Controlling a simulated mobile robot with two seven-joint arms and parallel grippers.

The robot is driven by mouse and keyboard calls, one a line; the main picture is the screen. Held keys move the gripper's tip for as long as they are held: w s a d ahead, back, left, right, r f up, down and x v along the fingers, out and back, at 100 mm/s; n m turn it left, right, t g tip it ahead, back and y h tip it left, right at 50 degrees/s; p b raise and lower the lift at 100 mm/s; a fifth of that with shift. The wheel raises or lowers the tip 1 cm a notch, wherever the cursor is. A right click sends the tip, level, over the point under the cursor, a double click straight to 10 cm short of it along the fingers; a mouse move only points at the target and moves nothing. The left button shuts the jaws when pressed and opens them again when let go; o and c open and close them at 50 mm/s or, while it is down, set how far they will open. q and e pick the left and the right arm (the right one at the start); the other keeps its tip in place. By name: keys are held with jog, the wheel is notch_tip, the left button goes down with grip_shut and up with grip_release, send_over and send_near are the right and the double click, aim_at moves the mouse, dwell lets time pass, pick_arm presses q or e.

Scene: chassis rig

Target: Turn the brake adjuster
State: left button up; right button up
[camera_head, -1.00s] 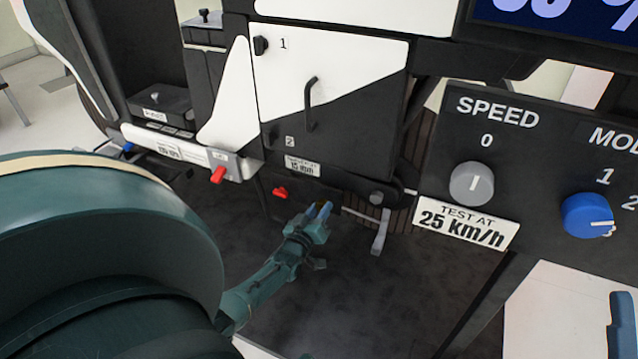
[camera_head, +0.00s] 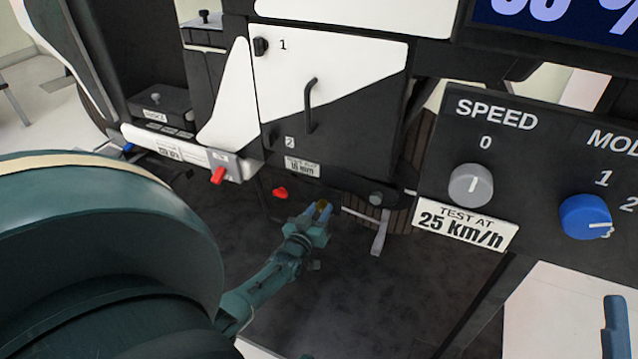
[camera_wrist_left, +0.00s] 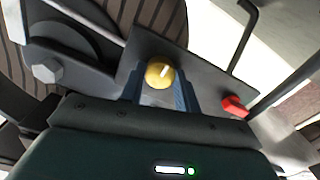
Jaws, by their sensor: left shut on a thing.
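The brake adjuster looks to be the round yellow knob (camera_wrist_left: 159,75) with a pale mark on its face, seen in the left wrist view. My left gripper (camera_wrist_left: 160,88) is shut on it, with a blue finger on each side.
A red knob (camera_head: 280,193) sits left of my left gripper; it also shows in the wrist view (camera_wrist_left: 234,107). A grey lever (camera_head: 380,232) hangs to the right. The control panel with a grey SPEED knob (camera_head: 471,185) and blue knob (camera_head: 587,216) is further right.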

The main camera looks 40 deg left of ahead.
pick_arm(q)
jog(key=o, duration=0.9)
jog(key=shift+o, duration=0.3)
pick_arm(e)
jog(key=shift+r, duration=0.15)
jog(key=shift+r, duration=0.1)
pick_arm(q)
jog(key=shift+s, duration=0.2)
jog(key=p+v, duration=0.6)
jog(key=v, duration=0.7)
pick_arm(e)
jog(key=f+m+g+h, duration=0.1)
jog(key=f+h, duration=0.1)
jog(key=s+f+m+h, duration=0.1)
jog(key=f+m+h, duration=0.1)
jog(key=f, duration=0.1)
jog(key=shift+g, duration=0.4)
pick_arm(q)
jog(key=shift+d, duration=0.1)
pick_arm(e)
jog(key=shift+s, duration=0.15)
